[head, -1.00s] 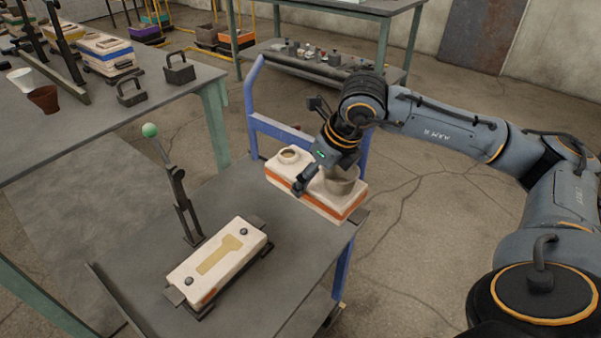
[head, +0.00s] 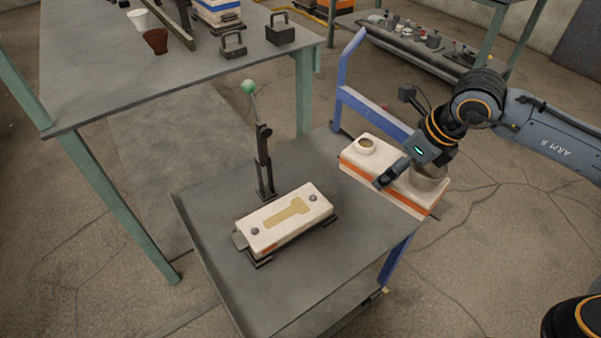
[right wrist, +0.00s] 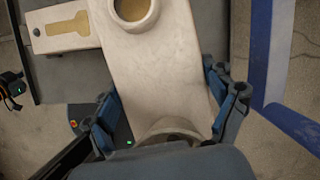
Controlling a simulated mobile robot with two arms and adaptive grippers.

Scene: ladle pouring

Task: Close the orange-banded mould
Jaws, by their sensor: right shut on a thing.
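The orange-banded mould half (head: 355,162) is a cream block with an orange stripe, a round raised cup (head: 366,145) at one end and a wider collar (head: 428,180) at the other. It sits at the cart's far right edge. The other mould half (head: 258,238), cream with a tan hammer-shaped cavity and two dark pins, lies face up on the cart, apart from it. My right gripper (head: 402,182) is shut across the orange-banded half near the collar; the right wrist view shows a finger on each side of the block (right wrist: 160,65).
The grey cart top (head: 205,240) has a blue handle frame (head: 345,85) beside the gripped block. A lever clamp with a green knob (head: 248,87) stands behind the cavity half. A larger table (head: 100,70) holds weights and cups. The cart's front is clear.

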